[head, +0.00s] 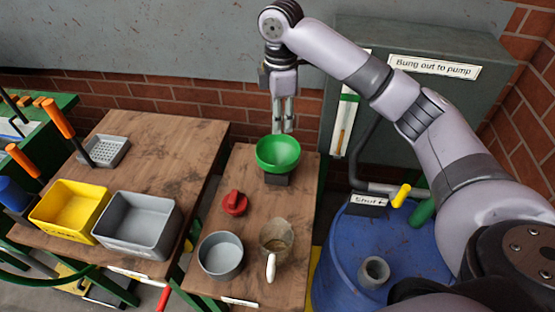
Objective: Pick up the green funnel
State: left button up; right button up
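The green funnel (278,155) sits upright at the back of the narrow wooden table, wide mouth up, over a small dark block (277,180). Its lower part is hidden. My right gripper (284,130) points down just above and behind the funnel's far rim in the picture. Its two fingers look close together with a thin gap and nothing between them. Whether they touch the funnel is not clear, but they appear apart from it. My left gripper is not in view.
A red cap-like part (234,203), a grey bowl (221,255) and a handled sieve (276,240) share the narrow table. Yellow (45,222) and grey (110,238) bins stand on the left table. A blue drum (335,280) is at right, with a grey cabinet (450,105) behind.

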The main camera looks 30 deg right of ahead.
jog(key=p, duration=0.1)
send_over(280, 171)
notch_tip(280, 171, down, 7)
notch_tip(280, 171, down, 3)
jog(key=shift+f+p, duration=0.4)
jog(key=shift+f, duration=0.45)
notch_tip(280, 171, down, 4)
jog(key=shift+w+d+f+p, duration=0.1)
jog(key=shift+f+p, duration=0.1)
jog(key=shift+p, duration=0.4)
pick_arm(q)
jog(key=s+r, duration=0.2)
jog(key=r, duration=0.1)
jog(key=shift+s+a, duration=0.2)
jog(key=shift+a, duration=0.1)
pick_arm(e)
jog(key=shift+f, duration=0.2)
jog(key=shift+c, duration=0.5)
grip_shut()
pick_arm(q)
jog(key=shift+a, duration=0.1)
